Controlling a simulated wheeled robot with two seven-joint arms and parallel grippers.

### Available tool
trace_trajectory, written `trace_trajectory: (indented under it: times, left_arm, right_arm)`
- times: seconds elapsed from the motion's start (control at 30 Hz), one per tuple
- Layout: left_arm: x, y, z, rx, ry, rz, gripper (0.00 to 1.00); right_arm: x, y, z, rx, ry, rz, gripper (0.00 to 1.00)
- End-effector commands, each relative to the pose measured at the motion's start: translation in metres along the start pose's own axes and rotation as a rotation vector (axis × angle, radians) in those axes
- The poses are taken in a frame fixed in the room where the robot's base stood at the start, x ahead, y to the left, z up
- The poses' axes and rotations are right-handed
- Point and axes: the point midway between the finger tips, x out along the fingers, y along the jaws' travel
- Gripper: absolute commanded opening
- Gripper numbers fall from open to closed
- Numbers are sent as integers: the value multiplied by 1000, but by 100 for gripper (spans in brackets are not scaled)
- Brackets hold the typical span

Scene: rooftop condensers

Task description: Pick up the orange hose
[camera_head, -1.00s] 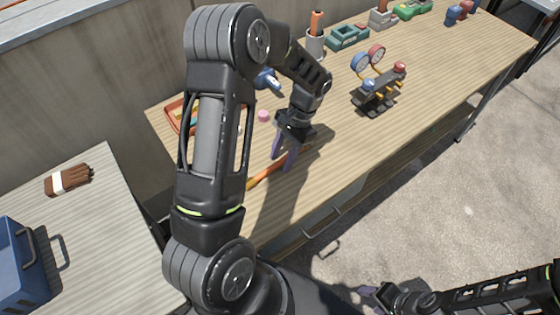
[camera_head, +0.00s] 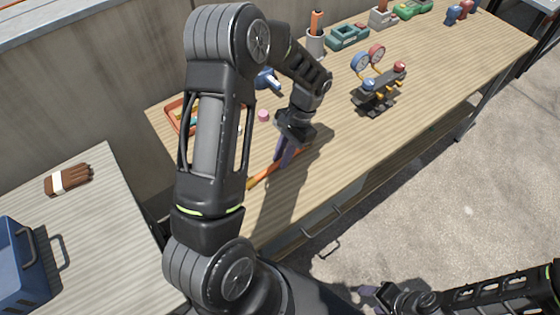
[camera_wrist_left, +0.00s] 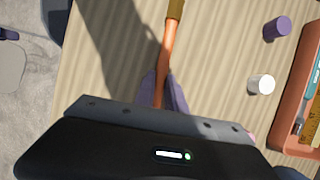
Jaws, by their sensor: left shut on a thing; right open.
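The orange hose (camera_head: 268,175) lies on the wooden bench near its front edge, with a brass-coloured end toward the lower left. My left gripper (camera_head: 284,158) is down at the hose, its purple fingers shut on it. In the left wrist view, the hose (camera_wrist_left: 168,48) runs from its brass-coloured end down between the fingers (camera_wrist_left: 163,92). The hose's other part is hidden by the gripper body there. My right gripper (camera_head: 368,292) is low at the bottom of the head view, open and away from the bench.
The gauge manifold (camera_head: 376,88) stands right of my left gripper on the bench. An orange tray (camera_head: 172,118), a pink cap (camera_head: 264,116) and a cup holding an orange-handled tool (camera_head: 315,42) are behind. A blue toolbox (camera_head: 18,262) and brown bundle (camera_head: 75,180) are on the left table.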

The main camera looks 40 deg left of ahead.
Motion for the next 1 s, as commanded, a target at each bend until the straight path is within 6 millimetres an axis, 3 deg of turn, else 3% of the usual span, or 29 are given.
trace_trajectory:
  times: [0.4,0.57,1.0]
  left_arm:
    - [-1,0,0,0,0,0,0]
    - [-9,0,3,0,2,-1,0]
    - [-80,0,32,0,3,-1,0]
  right_arm:
    - [0,0,0,0,0,0,54]
    - [2,0,0,0,0,0,54]
    - [9,3,-1,-1,2,-2,54]
